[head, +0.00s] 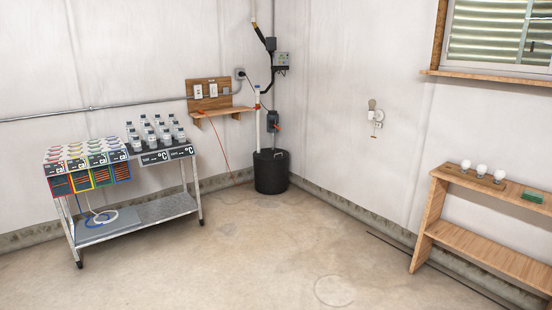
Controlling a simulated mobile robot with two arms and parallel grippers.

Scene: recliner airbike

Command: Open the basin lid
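A black round basin (271,175) stands on the floor in the far corner of the room. A dark lid (271,154) appears to cover its top, with what looks like a small handle at its right side. A white pipe rises from the lid's left part. Whether the lid is fully seated is too small to tell. Neither of my grippers is in view.
A metal cart (140,219) with colored boxes and bottles stands left of the basin. A wooden bench (484,252) with bulbs stands at right. The middle floor is clear, with a faint round outline (334,290).

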